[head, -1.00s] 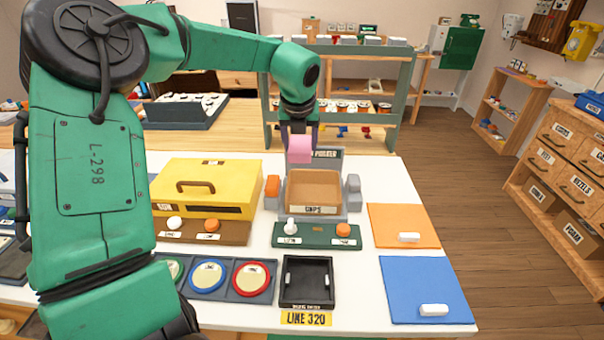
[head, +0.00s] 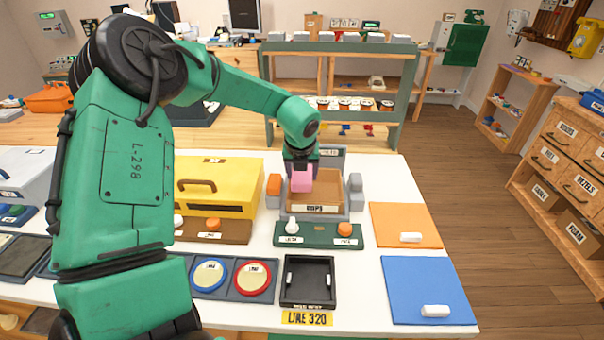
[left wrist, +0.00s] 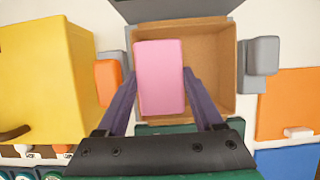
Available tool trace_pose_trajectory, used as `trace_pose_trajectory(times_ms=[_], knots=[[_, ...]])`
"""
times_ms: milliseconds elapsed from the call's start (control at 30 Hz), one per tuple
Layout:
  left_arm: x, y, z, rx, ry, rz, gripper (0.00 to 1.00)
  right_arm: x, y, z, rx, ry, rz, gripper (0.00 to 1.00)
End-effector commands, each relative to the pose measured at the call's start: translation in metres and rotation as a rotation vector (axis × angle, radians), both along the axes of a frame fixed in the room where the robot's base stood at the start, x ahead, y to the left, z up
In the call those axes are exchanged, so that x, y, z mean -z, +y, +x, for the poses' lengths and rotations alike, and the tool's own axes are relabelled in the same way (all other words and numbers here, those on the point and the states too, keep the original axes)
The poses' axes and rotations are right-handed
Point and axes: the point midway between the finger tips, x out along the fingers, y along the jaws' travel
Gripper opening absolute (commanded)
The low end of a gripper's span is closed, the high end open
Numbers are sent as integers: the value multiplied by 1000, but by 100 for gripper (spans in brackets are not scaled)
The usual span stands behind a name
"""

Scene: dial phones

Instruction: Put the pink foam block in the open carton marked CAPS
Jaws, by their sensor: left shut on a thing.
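The pink foam block (head: 301,180) is held in my left gripper (head: 301,170), over the open carton marked CAPS (head: 318,209). In the left wrist view the pink block (left wrist: 159,77) sits between the two purple fingers of the left gripper (left wrist: 160,95). It covers the left part of the brown carton (left wrist: 228,75), whose bare inside shows to its right. I cannot tell from the pictures whether the block touches the carton. My right gripper does not show.
A yellow lidded box (head: 225,184) stands left of the carton. An orange block (head: 273,184) and a grey block (head: 356,183) flank it. A green button panel (head: 318,235) and a black tray (head: 328,277) lie in front. Orange (head: 410,223) and blue (head: 440,290) mats lie to the right.

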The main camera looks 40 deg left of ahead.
Motion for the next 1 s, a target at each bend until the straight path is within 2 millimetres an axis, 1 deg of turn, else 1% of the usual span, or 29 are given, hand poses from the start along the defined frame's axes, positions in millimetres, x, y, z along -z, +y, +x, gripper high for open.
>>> trace_pose_trajectory(times_ms=[333,467,500,533,567,867,967,1000], knots=[[7,0,0,0,0,0,16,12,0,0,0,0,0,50],[6,0,0,0,0,0,16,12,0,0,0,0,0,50],[6,0,0,0,0,0,80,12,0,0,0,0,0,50],[6,0,0,0,0,0,91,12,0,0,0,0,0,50],[6,0,0,0,0,0,98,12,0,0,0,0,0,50],[6,0,0,0,0,0,98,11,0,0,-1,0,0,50],[0,0,0,0,1,1,98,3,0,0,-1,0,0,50],[-3,0,0,1,2,0,98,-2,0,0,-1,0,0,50]])
